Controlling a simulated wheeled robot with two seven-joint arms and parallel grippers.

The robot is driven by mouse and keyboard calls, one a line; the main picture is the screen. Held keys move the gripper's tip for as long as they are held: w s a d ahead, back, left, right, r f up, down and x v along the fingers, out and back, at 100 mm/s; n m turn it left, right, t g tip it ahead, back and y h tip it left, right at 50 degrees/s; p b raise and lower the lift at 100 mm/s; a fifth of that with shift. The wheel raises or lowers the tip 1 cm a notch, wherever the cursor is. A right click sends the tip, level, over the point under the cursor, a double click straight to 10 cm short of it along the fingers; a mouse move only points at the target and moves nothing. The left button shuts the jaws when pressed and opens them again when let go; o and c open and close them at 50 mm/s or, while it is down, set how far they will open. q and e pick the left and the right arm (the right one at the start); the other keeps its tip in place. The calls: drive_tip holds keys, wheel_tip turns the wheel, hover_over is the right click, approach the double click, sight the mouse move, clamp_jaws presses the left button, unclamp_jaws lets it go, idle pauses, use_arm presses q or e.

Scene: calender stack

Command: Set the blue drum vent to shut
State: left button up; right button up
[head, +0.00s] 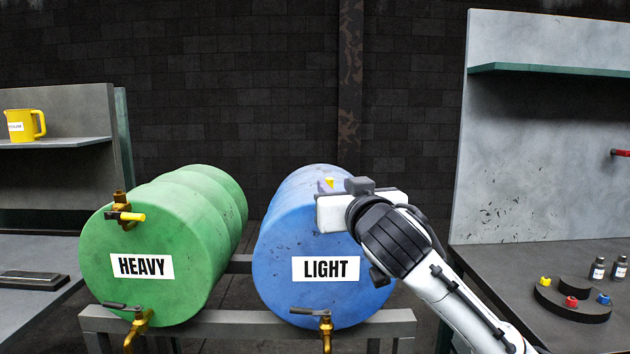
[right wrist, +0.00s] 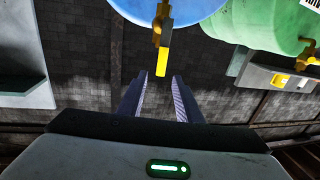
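The blue drum (head: 305,245), labelled LIGHT, lies on its side on a stand. Its vent is mostly hidden behind my right gripper (head: 330,210) in the head view; a small yellow bit (head: 329,183) shows above the gripper. In the right wrist view the brass vent (right wrist: 164,20) is on the blue drum (right wrist: 185,8), with its yellow handle (right wrist: 162,62) pointing toward the gripper. My right gripper (right wrist: 160,80) is open, with the handle's end in line with the gap, just beyond the fingertips. No contact shows. My left gripper is not in view.
The green drum (head: 170,235), labelled HEAVY, lies to the left with its own vent (head: 122,215). Brass taps (head: 325,325) stick out low on both drums. A bench (head: 500,265) with bottles stands right; a yellow jug (head: 22,124) sits on a left shelf.

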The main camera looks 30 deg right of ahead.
sight(327, 178)
drive_tip(key=p+x, duration=0.2)
drive_tip(key=x, duration=0.6)
drive_tip(key=shift+w, duration=0.2)
drive_tip(key=shift+w+d, duration=0.25)
drive_tip(key=shift+w, duration=0.45)
drive_tip(key=shift+c, duration=0.5)
clamp_jaws()
drive_tip(key=shift+f, duration=0.1)
